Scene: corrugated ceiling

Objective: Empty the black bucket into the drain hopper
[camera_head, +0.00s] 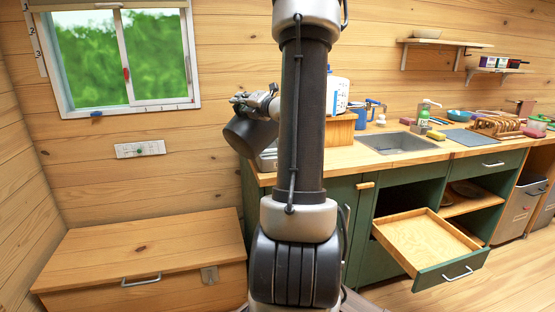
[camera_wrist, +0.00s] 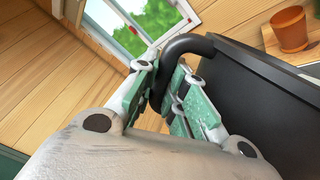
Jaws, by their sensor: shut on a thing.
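The black bucket (camera_head: 246,135) is held up in the head view, tilted, over the left end of the counter and left of my arm. My gripper (camera_head: 254,103) is at its upper side. In the wrist view, my gripper (camera_wrist: 163,82) is shut on the bucket's curved black handle (camera_wrist: 190,43). The bucket's dark wall (camera_wrist: 250,100) fills the right of that view; its inside cannot be seen there. A grey metal edge, perhaps the drain hopper (camera_head: 267,160), shows just below the bucket in the head view; my arm and the bucket hide most of it.
The counter (camera_head: 360,158) carries a sink (camera_head: 397,142), a white container (camera_head: 338,95) and a soap bottle (camera_head: 424,112). An open drawer (camera_head: 428,243) juts out below. A wooden chest (camera_head: 150,250) stands at left. A terracotta pot (camera_wrist: 289,29) shows in the wrist view.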

